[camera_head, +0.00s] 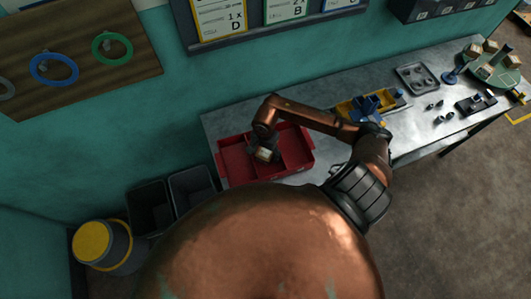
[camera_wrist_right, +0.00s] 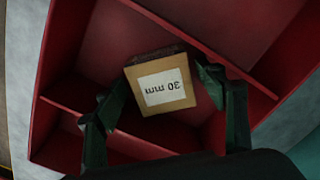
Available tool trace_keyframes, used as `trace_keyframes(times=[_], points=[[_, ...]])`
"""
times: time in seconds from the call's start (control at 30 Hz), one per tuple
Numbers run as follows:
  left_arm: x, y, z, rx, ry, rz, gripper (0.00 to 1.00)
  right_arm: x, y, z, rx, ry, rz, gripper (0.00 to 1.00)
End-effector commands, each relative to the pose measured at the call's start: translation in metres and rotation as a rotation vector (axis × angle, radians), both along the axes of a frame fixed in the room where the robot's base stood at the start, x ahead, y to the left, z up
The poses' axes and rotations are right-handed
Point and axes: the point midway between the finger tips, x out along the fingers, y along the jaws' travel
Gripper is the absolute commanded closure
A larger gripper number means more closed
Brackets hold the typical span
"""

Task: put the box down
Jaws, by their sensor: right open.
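A small cardboard box (camera_wrist_right: 163,82) with a white label reading "30 mm" is between the fingers of my right gripper (camera_wrist_right: 160,92) in the right wrist view. The fingers are open, one on each side of the box. The box also shows small in the head view (camera_head: 264,154), below the right gripper (camera_head: 267,143). It is over or in the red divided tray (camera_head: 228,172), near its dividers. I cannot tell whether the box rests on the tray floor. My left gripper is out of view.
The tray sits at the left end of a grey metal workbench (camera_head: 330,105). Farther right are a yellow bin (camera_head: 347,110) with blue parts, a grey tray (camera_head: 416,78) and a green round stand (camera_head: 492,72). Dark bins (camera_head: 150,207) stand on the floor at left.

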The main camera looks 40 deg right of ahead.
Motion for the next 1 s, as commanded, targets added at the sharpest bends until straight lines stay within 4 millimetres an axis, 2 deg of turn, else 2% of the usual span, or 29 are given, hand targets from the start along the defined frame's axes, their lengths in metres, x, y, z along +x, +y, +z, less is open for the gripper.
trace_keyframes(times=[0.13, 0.27, 0.37, 0.7, 0.83, 1.0], points=[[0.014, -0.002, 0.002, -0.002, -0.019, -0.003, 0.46, 0.0, 0.0, 0.001, 0.0, 0.0, 0.0, 0.35], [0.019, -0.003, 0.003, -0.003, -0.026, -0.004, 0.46, 0.001, -0.001, 0.007, -0.002, -0.003, 0.001, 0.35], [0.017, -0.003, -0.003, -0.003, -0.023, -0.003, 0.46, 0.002, -0.001, 0.021, -0.004, -0.004, 0.003, 0.35], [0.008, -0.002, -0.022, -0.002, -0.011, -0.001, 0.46, 0.002, -0.001, 0.092, -0.004, -0.004, 0.002, 0.35], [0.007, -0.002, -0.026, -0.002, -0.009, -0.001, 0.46, 0.001, -0.001, 0.11, -0.002, -0.003, 0.0, 0.35], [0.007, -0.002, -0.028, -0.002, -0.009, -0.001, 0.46, 0.001, 0.0, 0.121, 0.0, -0.001, 0.0, 0.35]])
